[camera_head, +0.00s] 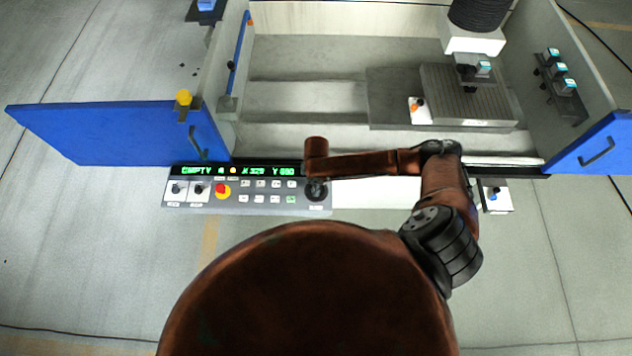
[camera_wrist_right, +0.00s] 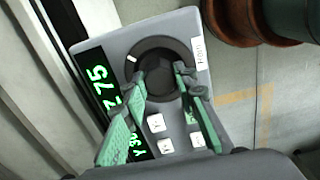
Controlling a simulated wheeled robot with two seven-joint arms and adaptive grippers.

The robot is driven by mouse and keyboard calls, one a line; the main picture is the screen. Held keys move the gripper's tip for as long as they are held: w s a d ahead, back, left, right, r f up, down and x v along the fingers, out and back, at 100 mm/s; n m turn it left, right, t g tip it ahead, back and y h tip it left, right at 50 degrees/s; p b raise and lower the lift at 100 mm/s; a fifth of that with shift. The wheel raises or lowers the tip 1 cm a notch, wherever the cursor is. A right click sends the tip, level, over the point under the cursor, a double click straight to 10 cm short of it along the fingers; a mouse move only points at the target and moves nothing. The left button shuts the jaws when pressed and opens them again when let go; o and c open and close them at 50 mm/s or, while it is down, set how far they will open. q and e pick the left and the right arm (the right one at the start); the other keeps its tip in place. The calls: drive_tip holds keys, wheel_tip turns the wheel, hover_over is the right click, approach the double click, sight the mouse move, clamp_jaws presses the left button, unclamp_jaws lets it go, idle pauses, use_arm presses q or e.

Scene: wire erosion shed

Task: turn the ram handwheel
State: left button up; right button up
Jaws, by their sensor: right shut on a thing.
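The ram handwheel (camera_wrist_right: 157,68) is a dark round knob with a white mark on its rim, set at the end of a grey control panel (camera_wrist_right: 195,55). A white label beside it seems to read "RAM". My right gripper (camera_wrist_right: 165,80) has its green fingers on either side of the knob's hub and is shut on it. In the head view the handwheel (camera_head: 316,193) shows at the panel's right end, partly covered by my right wrist. My left gripper is not in view.
The panel carries a green lit display (camera_head: 237,170), a red stop button (camera_head: 222,190) and several white buttons. Behind it is an open machine bay with a work table (camera_head: 466,90). Open blue doors (camera_head: 120,133) flank the bay.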

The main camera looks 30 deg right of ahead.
drive_tip(key=shift+w+r+m+p, duration=0.1)
drive_tip(key=shift+w+m+p, duration=0.05)
drive_tip(key=shift+m+p, duration=1.75)
drive_tip(key=o, duration=1.1)
drive_tip(key=shift+o, duration=0.3)
wheel_tip(320, 180, up, 12)
